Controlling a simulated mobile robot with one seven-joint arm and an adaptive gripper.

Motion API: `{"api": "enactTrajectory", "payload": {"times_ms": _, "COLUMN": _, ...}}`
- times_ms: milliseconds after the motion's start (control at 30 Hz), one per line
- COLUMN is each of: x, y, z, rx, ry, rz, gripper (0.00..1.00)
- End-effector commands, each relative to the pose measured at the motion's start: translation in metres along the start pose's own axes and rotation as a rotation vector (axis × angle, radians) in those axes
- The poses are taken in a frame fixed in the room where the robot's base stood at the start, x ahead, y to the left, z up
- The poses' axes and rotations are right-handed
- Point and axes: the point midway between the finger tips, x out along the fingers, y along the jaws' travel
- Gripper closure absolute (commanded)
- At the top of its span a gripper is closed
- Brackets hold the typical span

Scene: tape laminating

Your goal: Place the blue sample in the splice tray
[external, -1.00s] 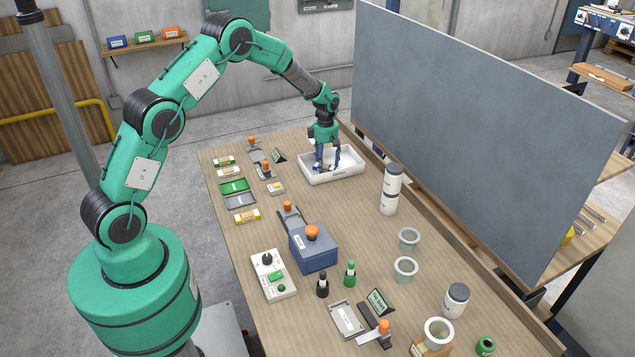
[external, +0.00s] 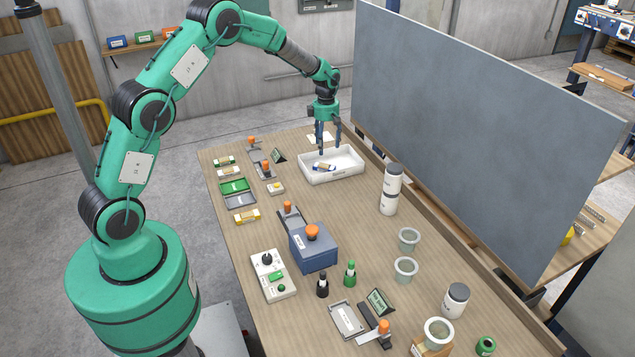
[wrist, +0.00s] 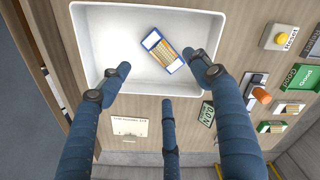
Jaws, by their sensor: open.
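The blue sample (external: 323,167), a small block with blue ends and a yellowish striped middle, lies inside a white tray (external: 346,178) at the far end of the table. In the wrist view the sample (wrist: 162,50) rests at an angle on the bare floor of the tray (wrist: 92,28), clear of its walls. My gripper (external: 330,151) is open and empty above the tray. In the wrist view its blue fingers (wrist: 163,75) are spread apart, and none touches the sample. I cannot read the tray's label.
A tall grey panel (external: 480,130) stands along the table's right side. White jars (external: 390,190) stand nearer, right of the tray. Left of the tray are a small sign (external: 278,155), an orange-knobbed tool (external: 265,170) and a green tray (external: 234,186). A blue box (external: 313,248) stands mid-table.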

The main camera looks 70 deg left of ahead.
Motion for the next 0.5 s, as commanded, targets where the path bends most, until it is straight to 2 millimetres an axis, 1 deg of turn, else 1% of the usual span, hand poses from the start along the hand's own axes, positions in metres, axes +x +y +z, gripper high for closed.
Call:
{"api": "enactTrajectory", "payload": {"times_ms": 33, "x": -0.009, "y": 0.001, "z": 0.0, "rx": 0.0, "ry": -0.001, "rz": 0.002, "gripper": 0.37}}
{"api": "enactTrajectory", "payload": {"times_ms": 200, "x": -0.023, "y": 0.0, "z": 0.0, "rx": 0.0, "ry": 0.0, "rz": 0.0, "gripper": 0.37}}
{"api": "enactTrajectory", "payload": {"times_ms": 333, "x": -0.028, "y": 0.0, "z": 0.0, "rx": 0.0, "ry": 0.0, "rz": 0.0, "gripper": 0.37}}
{"api": "enactTrajectory", "payload": {"times_ms": 500, "x": -0.029, "y": 0.0, "z": 0.0, "rx": 0.0, "ry": 0.0, "rz": 0.0, "gripper": 0.37}}
